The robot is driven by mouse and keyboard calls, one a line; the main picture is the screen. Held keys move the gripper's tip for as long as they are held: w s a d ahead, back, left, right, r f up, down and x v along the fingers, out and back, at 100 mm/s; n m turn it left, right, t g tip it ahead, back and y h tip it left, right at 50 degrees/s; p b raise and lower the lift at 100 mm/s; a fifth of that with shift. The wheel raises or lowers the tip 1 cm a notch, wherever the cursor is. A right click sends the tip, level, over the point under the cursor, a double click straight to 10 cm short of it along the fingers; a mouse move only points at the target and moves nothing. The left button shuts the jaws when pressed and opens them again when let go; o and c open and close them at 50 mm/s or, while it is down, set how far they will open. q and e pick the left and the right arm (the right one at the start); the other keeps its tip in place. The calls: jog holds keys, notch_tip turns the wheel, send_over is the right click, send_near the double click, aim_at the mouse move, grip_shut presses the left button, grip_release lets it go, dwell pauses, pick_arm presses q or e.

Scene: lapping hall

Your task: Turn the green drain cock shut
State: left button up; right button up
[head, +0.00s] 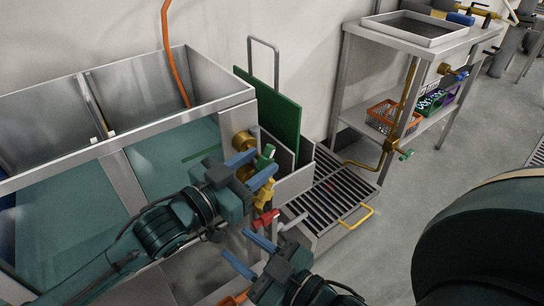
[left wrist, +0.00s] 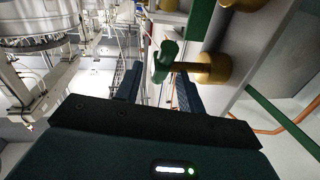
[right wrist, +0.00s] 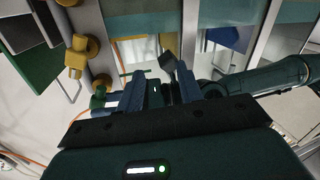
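A green cock handle (head: 264,158) stands beside a brass fitting (head: 243,141) at the right end of the steel tank. My left gripper (head: 262,165) is open with its blue fingers close around this handle. In the left wrist view the green handle (left wrist: 165,62) shows between and just beyond the fingertips, next to its brass body (left wrist: 212,68); I cannot tell whether they touch. A yellow handle (head: 266,193) and a red handle (head: 265,221) are below it. My right gripper (head: 252,250) is open and empty, lower and in front of the tank.
Another green handle (head: 406,154) is on a brass pipe by the shelf table (head: 410,45). A green board (head: 270,112) stands behind a slatted grate (head: 335,190) with a yellow handle. The tank (head: 125,185) fills the left.

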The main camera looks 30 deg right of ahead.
aim_at(262, 161)
pick_arm(q)
jog(key=shift+b+x, duration=0.4)
jog(key=shift+x, duration=1.9)
grip_shut()
